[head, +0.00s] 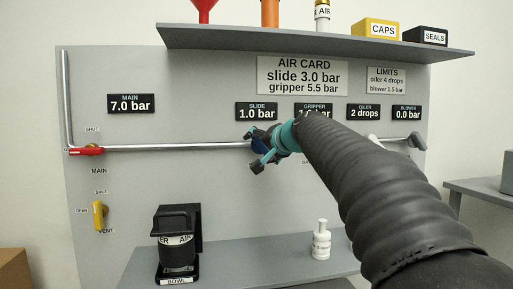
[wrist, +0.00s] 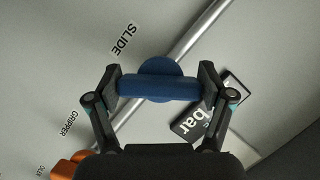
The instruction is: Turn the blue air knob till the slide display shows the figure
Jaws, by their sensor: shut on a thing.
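The blue air knob (wrist: 158,88) sits on the pipe by the SLIDE label (wrist: 124,40) in the wrist view. My gripper (wrist: 160,86) has one finger at each end of the knob's bar and is shut on it. In the head view my gripper (head: 262,150) is at the knob (head: 259,146), which it mostly hides. The slide display (head: 257,112) reads 1.0 bar. The air card (head: 302,76) reads slide 3.0 bar and gripper 5.5 bar.
The gripper display (head: 313,110) is partly hidden by my arm. An orange knob (wrist: 68,168) shows beside the GRIPPER label in the wrist view. A red handle (head: 86,151) and a yellow valve (head: 98,214) are at the left. A shelf (head: 320,42) runs above the panel.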

